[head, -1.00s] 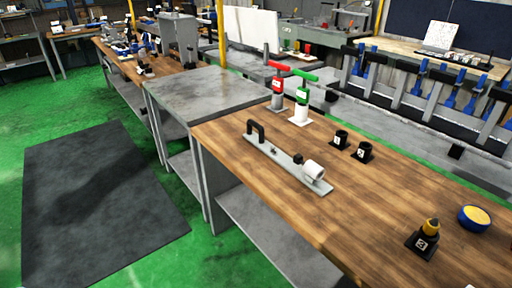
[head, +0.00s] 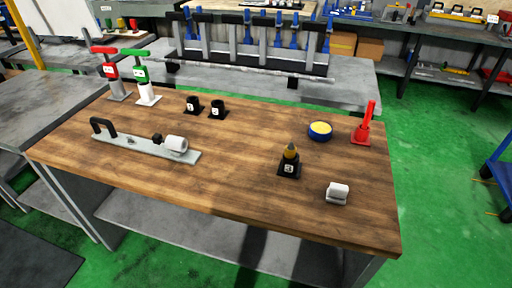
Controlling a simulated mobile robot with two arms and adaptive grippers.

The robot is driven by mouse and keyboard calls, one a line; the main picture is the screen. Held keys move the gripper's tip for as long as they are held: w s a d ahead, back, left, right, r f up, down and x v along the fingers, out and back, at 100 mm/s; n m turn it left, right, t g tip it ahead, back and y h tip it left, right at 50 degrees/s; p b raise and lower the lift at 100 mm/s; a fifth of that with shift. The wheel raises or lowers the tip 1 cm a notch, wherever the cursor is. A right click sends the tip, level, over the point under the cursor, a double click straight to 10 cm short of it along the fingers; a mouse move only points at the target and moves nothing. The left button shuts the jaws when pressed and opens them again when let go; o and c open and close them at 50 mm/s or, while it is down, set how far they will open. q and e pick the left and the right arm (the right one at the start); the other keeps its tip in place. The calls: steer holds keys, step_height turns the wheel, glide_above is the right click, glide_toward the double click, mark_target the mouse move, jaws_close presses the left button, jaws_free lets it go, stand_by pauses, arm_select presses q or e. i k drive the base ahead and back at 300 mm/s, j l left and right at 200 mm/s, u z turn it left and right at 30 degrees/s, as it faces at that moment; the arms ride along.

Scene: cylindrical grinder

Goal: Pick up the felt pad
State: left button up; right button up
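No item on the wooden bench (head: 235,175) is plainly a felt pad. A round blue dish with a yellow top (head: 320,131) stands at the back right of the bench. A small white roll-shaped piece on a grey base (head: 338,192) stands near the front right; I cannot tell whether either one is the pad. Neither of my grippers is in view.
A grey plate fixture (head: 145,144) lies left, with red (head: 112,80) and green-topped tools (head: 144,83) behind. Green floor (head: 440,210) is open at right.

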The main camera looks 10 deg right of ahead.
mark_target(337, 194)
steer(key=l+z, duration=0.15)
steer(key=z, duration=0.35)
steer(key=l+z, duration=0.1)
steer(key=z, duration=0.4)
